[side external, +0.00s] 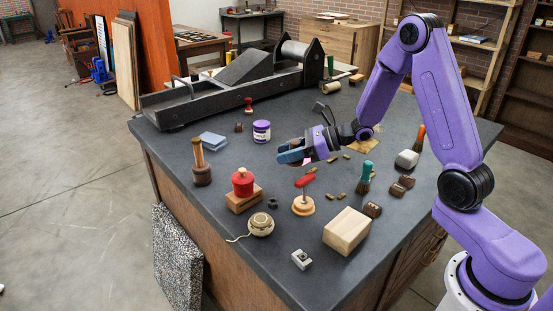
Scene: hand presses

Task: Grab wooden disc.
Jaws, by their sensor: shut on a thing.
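My gripper (286,155) points left above the middle of the dark table, with its blue fingers close together. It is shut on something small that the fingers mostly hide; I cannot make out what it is. A round, pale wooden disc-like base (303,207) with a thin stem and red top (305,181) stands on the table below the gripper, apart from it. A rounded pale wooden piece with a cord (261,225) lies further left and nearer the front edge. I cannot tell which one is the wooden disc.
A red-topped piece on a wooden block (243,192), a wooden-handled tool (200,165), a purple-labelled jar (261,131), a pale wood block (347,231), a grey metal block (301,259) and a teal-handled brush (366,175) stand around. A long black press (235,85) fills the back.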

